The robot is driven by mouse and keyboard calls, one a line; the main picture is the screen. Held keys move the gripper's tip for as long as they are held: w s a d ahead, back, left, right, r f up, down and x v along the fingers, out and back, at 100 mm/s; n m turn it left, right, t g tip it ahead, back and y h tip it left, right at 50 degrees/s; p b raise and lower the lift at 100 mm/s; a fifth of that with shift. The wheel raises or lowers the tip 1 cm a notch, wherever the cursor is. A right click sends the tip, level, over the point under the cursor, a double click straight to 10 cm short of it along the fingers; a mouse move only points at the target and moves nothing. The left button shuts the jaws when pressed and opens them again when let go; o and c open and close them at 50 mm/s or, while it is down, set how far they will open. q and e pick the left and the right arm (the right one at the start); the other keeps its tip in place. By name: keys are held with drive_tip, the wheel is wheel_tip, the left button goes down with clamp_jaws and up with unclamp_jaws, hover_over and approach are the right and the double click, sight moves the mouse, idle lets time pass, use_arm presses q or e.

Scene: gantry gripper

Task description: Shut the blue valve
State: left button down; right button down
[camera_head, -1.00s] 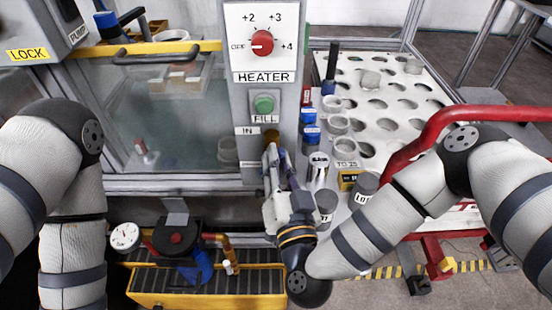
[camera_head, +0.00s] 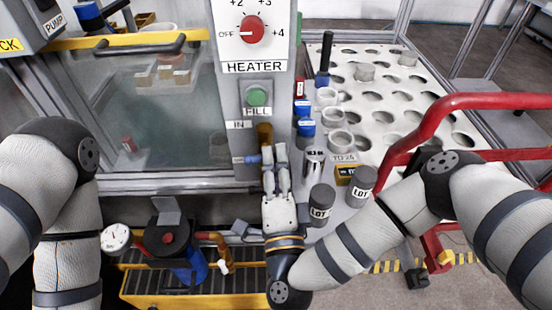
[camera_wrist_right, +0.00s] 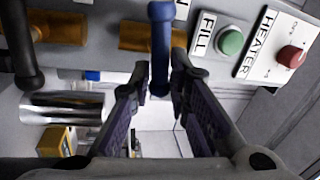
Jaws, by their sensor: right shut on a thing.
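In the head view the fingers hide the rest of the lever. My left gripper is out of view.
Above the valve are the green FILL button (camera_head: 256,97) and the red HEATER knob (camera_head: 251,29). A glass tank (camera_head: 130,110) is at left. Cans (camera_head: 321,204), a yellow box (camera_head: 345,175) and a perforated white board (camera_head: 390,100) stand at right. A red rail (camera_head: 470,104) crosses the right side.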

drive_tip(key=shift+f+m+h, duration=0.3)
drive_tip(key=shift+m+h, duration=0.1)
drive_tip(key=shift+m, duration=0.8)
drive_tip(key=c, duration=1.6)
unclamp_jaws()
drive_tip(key=s, duration=0.4)
drive_tip(key=s+f, duration=0.1)
drive_tip(key=s, duration=0.3)
drive_tip(key=s+f, duration=0.1)
drive_tip(key=s, duration=0.3)
drive_tip(key=shift+f, duration=0.15)
